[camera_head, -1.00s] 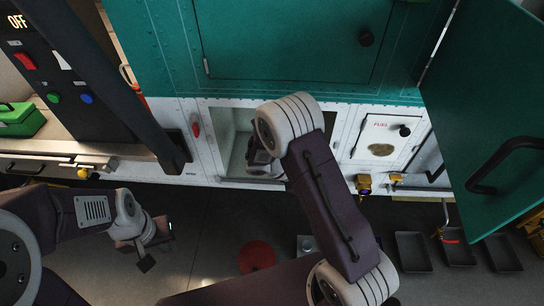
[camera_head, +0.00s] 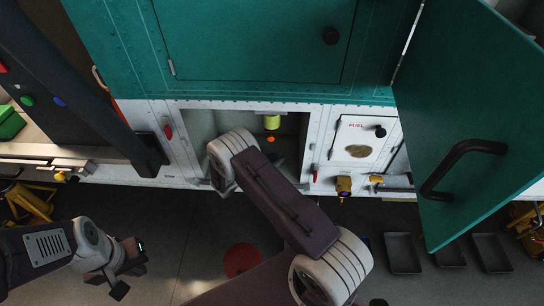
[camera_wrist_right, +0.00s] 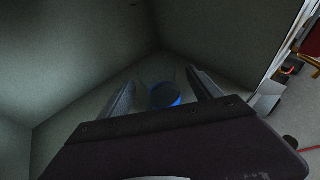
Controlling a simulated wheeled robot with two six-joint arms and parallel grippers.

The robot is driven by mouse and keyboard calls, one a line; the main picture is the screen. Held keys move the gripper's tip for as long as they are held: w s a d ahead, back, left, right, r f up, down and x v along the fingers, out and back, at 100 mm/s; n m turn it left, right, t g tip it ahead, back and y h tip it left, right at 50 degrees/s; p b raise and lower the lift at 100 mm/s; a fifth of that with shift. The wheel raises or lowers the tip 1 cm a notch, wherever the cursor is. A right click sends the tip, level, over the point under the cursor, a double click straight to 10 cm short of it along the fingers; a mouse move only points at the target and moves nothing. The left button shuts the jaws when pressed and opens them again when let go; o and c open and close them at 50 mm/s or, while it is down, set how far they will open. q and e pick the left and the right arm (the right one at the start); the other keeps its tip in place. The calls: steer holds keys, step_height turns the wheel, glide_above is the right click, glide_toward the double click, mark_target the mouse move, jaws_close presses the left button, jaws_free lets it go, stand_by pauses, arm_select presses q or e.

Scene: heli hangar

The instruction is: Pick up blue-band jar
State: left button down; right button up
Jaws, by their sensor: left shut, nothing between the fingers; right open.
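The blue-band jar (camera_wrist_right: 164,95) shows in the right wrist view as a dark round shape with a blue rim, deep in a grey compartment. It lies ahead of my right gripper (camera_wrist_right: 161,82), between the lines of its two spread fingers. The gripper is open; whether the fingers reach beside the jar is hard to tell in the dim light. In the head view my right arm covers the jar and the right gripper at the compartment opening. My left gripper (camera_head: 126,268) is shut and empty above the floor at lower left.
The compartment (camera_head: 195,125) has a white frame and tight side walls. A yellow-green item (camera_head: 271,122) sits inside at its upper right. An open green door (camera_head: 450,110) stands out at right. A fuel panel (camera_head: 361,140) is beside the opening. Grey trays (camera_head: 403,253) lie on the floor.

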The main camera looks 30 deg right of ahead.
mark_target(276, 150)
steer(key=shift+p+x, duration=0.4)
steer(key=shift+x, duration=1.85)
steer(key=shift+r, duration=0.15)
jaws_close()
steer(key=shift+r, duration=0.1)
steer(key=shift+r, duration=0.45)
step_height(276, 150, up, 6)
steer(key=shift+s+f+b, duration=0.1)
steer(key=shift+b, duration=0.5)
steer(key=s+a+b, duration=0.1)
steer(key=s+a, duration=0.4)
steer(key=s, duration=0.3)
steer(key=s+a+b, duration=0.2)
steer(key=s+a, duration=0.3)
steer(key=s, duration=0.3)
steer(key=shift+s+a, duration=0.15)
steer(key=shift+s, duration=0.15)
